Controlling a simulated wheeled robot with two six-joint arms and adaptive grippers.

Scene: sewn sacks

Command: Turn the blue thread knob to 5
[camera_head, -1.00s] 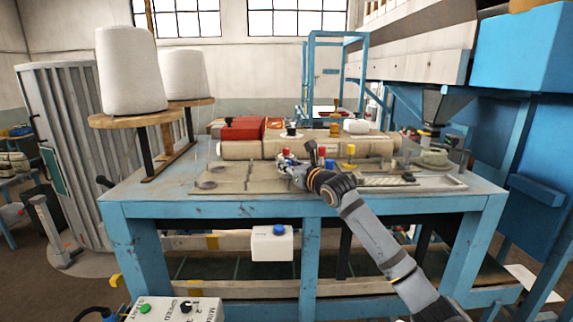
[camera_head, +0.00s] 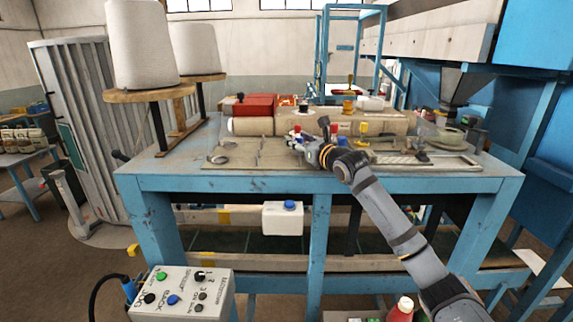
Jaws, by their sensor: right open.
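A small blue part (camera_head: 289,140), which may be the blue thread knob, shows just left of my right gripper on the bench. Its marks are too small to read. A red part (camera_head: 297,130) stands beside it, and another red part (camera_head: 333,129) and a yellow part (camera_head: 363,128) stand to the right. My right gripper (camera_head: 301,143) is open at the blue part, reaching over the bench from the lower right. I cannot tell whether it touches the part, as the fingers partly cover this spot. My left gripper is out of view.
The blue-framed bench (camera_head: 240,183) carries a long beige roll (camera_head: 262,126) behind the small parts. A control box (camera_head: 180,298) with buttons is at lower left. Thread cones (camera_head: 140,45) stand at left.

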